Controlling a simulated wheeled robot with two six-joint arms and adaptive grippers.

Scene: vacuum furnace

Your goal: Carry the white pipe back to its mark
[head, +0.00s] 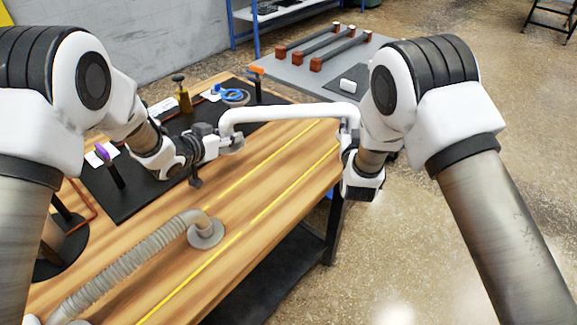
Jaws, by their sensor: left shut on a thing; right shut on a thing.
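The white pipe (285,111) is held level above the right part of the wooden table, with bent-down ends. My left gripper (229,142) is shut on its left end. My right gripper (349,137) is shut on its right end, near the table's right edge; my own wrist partly hides that grip. Two yellow lines (251,173) run along the tabletop below and in front of the pipe. I cannot tell whether they are the pipe's mark.
A grey corrugated hose (130,262) with a round flange lies on the wooden table (215,277). A black mat (130,200) with small tools, a brass piece (183,98) and a blue coil (235,96) lies behind. A grey table (290,72) with bars stands further back. Open floor lies right.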

